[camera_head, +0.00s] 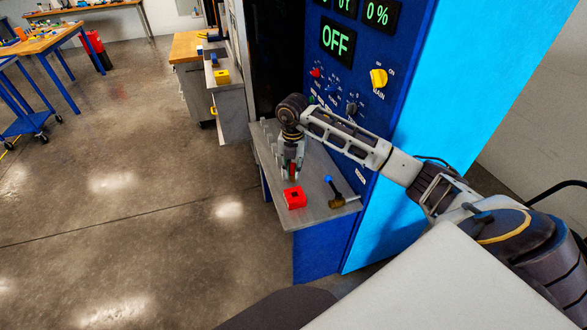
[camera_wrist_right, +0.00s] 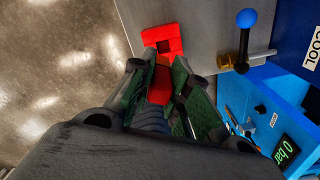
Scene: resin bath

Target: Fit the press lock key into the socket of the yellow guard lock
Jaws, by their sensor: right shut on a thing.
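My right gripper (camera_head: 291,172) is shut on a red key, which shows between the fingers in the right wrist view (camera_wrist_right: 160,86). It holds the key just above and behind a red block (camera_head: 294,198) with a dark square opening, on the grey shelf (camera_head: 325,213). The red block also shows past the fingertips in the right wrist view (camera_wrist_right: 163,40). Whether the key's tip touches the block, I cannot tell. A yellow block (camera_head: 221,77), likely the yellow guard lock, sits on a farther grey bench; its socket is too small to make out. My left gripper is out of view.
A blue-knobbed lever (camera_head: 330,187) with a brass fitting stands on the shelf right of the red block. The blue control panel (camera_head: 345,75) rises behind. Several grey pegs line the shelf's left edge. Open floor (camera_head: 130,190) lies to the left.

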